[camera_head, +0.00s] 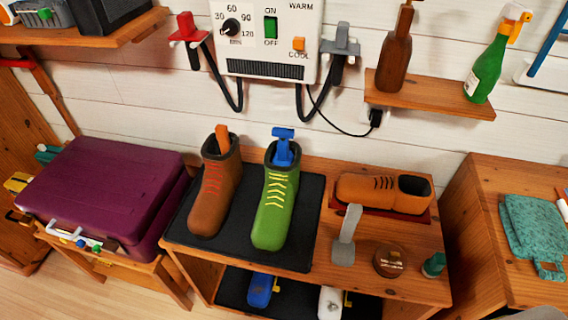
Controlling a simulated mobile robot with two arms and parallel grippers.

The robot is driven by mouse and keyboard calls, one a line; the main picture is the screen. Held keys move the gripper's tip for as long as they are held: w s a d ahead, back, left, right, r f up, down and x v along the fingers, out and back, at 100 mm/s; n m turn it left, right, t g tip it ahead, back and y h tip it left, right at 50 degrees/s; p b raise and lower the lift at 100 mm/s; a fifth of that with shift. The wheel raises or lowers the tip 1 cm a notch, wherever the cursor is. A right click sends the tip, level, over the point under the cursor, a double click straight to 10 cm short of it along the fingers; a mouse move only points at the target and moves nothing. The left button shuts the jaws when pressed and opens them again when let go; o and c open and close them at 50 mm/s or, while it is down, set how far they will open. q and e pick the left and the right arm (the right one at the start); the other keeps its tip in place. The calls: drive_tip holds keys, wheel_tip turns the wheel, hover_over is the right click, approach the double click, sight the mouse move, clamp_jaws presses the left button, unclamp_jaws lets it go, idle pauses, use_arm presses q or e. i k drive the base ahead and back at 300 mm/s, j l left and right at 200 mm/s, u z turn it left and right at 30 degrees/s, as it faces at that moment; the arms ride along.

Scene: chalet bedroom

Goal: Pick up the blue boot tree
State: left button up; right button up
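A blue boot tree (283,146) with a T-shaped top stands in the opening of the green boot (273,207); its lower part is hidden inside. The green boot has yellow laces and stands upright on a dark mat (304,238) on the wooden bench. A brown boot (215,190) with red laces stands to its left, with an orange-brown piece (222,139) sticking out of its top.
A wall-mounted control box (266,40) with hoses hangs above the boots. On the bench's right are a brown shoe (383,191), a grey object (346,237) and a round tin (389,261). A purple suitcase (105,190) lies left. Blue and white items (260,290) sit on the lower shelf.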

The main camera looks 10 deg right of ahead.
sight(283, 157)
drive_tip(key=k+l+u, duration=0.15)
drive_tip(key=l+u, duration=0.15)
drive_tip(key=u, duration=0.15)
drive_tip(key=k+l+u, duration=0.15)
drive_tip(key=u, duration=0.3)
drive_tip(key=l, duration=0.15)
